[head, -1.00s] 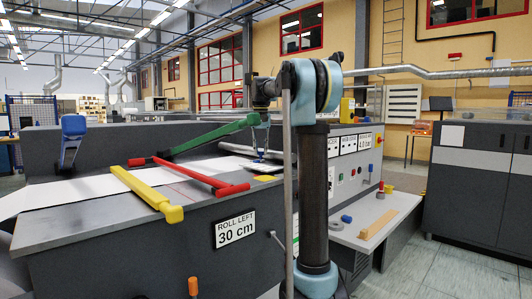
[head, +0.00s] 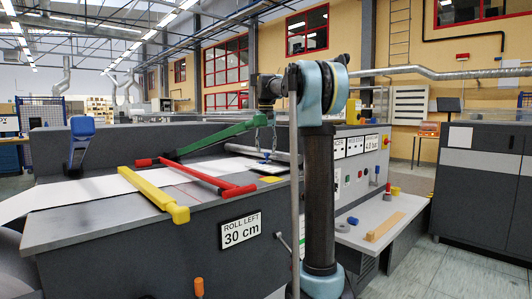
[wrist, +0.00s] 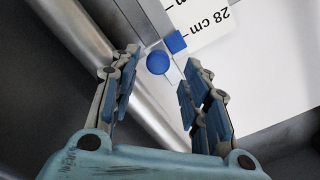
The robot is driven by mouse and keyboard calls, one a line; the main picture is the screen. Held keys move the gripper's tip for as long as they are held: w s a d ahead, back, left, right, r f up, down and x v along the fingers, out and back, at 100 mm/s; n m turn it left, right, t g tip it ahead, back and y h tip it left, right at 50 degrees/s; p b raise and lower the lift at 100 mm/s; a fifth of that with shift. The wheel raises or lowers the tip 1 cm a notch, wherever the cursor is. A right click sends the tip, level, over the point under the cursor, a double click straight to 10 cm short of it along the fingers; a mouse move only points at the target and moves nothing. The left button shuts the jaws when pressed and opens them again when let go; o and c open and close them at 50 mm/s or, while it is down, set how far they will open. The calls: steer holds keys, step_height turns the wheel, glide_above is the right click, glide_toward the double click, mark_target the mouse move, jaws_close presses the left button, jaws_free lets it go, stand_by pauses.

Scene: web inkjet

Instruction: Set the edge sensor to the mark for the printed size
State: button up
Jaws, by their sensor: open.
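In the wrist view the edge sensor shows as a round blue knob (wrist: 158,62) with a small blue block (wrist: 175,42) beside it at the edge of a white scale strip (wrist: 220,25). A "28 cm" label reads upside down on the strip, close to the block. My gripper (wrist: 161,66) is open, with one finger on each side of the knob; I cannot tell whether either touches it. In the head view my gripper (head: 267,138) hangs over the machine top above the small blue sensor (head: 266,155). A sign (head: 240,230) on the machine front reads "ROLL LEFT 30 cm".
A metal roller (wrist: 95,45) runs close beside my left finger. A low bench (head: 385,220) stands at the right.

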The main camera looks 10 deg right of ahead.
step_height(320, 180, up, 10)
steer(key=shift+r, duration=0.25)
stand_by(0.6)
